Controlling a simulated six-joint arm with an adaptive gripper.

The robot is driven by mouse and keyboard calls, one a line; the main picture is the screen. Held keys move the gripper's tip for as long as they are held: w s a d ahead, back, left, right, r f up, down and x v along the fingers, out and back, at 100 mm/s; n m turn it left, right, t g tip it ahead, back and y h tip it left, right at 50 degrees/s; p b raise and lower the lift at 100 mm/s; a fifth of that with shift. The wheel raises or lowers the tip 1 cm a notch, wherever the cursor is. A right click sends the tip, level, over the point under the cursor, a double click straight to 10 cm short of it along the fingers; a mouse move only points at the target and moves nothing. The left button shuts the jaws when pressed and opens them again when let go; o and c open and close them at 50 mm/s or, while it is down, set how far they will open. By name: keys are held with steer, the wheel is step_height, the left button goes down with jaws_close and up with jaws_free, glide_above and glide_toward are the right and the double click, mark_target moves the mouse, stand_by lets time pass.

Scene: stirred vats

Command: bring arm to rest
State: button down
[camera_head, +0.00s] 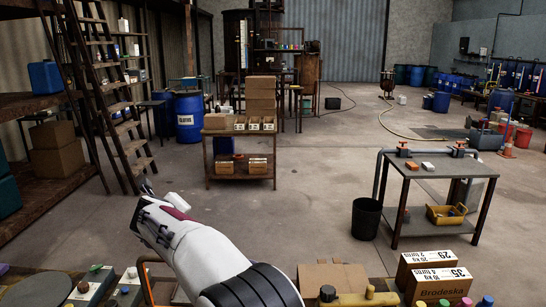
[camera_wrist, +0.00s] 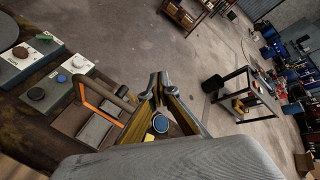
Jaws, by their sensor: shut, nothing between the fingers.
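My arm reaches up from the bottom of the head view, white with a dark red band. My gripper (camera_head: 146,187) shows only partly at its far end, above the floor and beyond the near bench. In the wrist view my gripper (camera_wrist: 158,79) has its fingertips together, shut and empty. A round blue cap (camera_wrist: 160,123) shows between the finger links, behind them. Nothing is seen touching the fingertips.
Control boxes with knobs (camera_head: 92,282) stand on the near bench at lower left. Labelled cartons (camera_head: 440,286) stand at lower right. A side table (camera_head: 437,170) and a black bin (camera_head: 366,218) stand right of centre. A ladder (camera_head: 108,90) leans at left.

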steer(key=s+d+r+n+g+y, duration=0.1)
steer(key=s+r+n+y, duration=0.65)
steer(key=n, duration=0.75)
steer(key=s+d+f+n+g+h, duration=0.2)
steer(key=s+d+f+n+h, duration=0.1)
steer(key=s+d, duration=1.1)
steer(key=s+d+f+n+g+h, duration=0.1)
steer(key=s+d+f+n+h, duration=0.2)
steer(key=s+d, duration=1.1)
steer(key=s+d+f+n+g+h, duration=0.2)
steer(key=s+d+f+n+h, duration=0.1)
steer(key=s+d, duration=1.1)
steer(key=shift+s+d+f+n+g, duration=0.15)
steer(key=shift+s+d+n+g, duration=0.15)
steer(key=shift+s+n, duration=0.5)
